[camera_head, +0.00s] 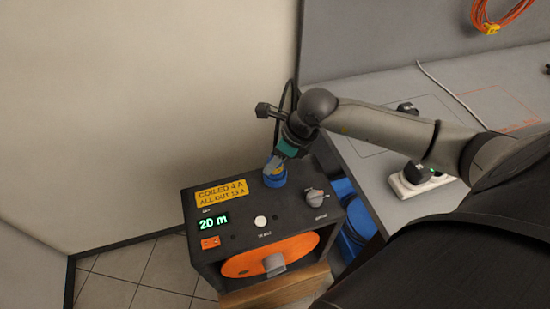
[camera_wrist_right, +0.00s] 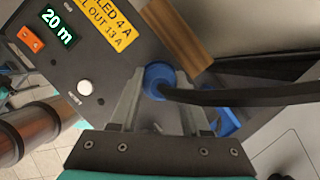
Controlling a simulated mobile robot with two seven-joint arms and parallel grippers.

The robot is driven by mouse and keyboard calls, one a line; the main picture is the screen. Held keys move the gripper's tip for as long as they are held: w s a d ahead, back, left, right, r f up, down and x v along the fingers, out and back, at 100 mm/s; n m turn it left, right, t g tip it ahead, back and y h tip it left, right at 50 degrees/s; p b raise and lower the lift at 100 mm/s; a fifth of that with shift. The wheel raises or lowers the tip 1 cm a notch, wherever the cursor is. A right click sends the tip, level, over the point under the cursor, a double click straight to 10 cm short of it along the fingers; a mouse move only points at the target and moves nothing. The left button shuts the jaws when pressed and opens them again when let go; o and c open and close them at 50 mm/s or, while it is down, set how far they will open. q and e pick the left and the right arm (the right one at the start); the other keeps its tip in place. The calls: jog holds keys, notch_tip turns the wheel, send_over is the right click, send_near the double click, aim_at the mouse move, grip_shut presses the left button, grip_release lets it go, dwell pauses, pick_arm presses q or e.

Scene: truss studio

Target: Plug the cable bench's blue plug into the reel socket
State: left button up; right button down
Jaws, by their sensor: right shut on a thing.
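The reel (camera_head: 227,235) is a black box with an orange drum and a green "20 m" readout. My right gripper (camera_head: 279,164) is over its top panel, pointing down. In the right wrist view, the gripper (camera_wrist_right: 160,100) is shut on the round blue plug (camera_wrist_right: 158,76), with a black cable running off to the right. In the head view, a blue ring (camera_head: 275,181) shows on the panel right under the fingers, where the reel socket is. Plug and socket overlap in view, so I cannot tell how deep the plug sits. My left gripper is not in view.
On the panel are a grey knob (camera_head: 314,196), a white button (camera_head: 260,221) and an orange switch (camera_head: 210,242). The grey bench (camera_head: 400,85) at right holds a white power strip (camera_head: 402,187) with black plugs. Blue containers (camera_head: 354,232) stand below. Orange cable (camera_head: 505,18) hangs above.

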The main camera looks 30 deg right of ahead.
jog(key=shift+f, duration=0.2)
grip_release()
dwell(0.6)
jog(key=shift+r+p, duration=3.25)
jog(key=shift+r, duration=1.3)
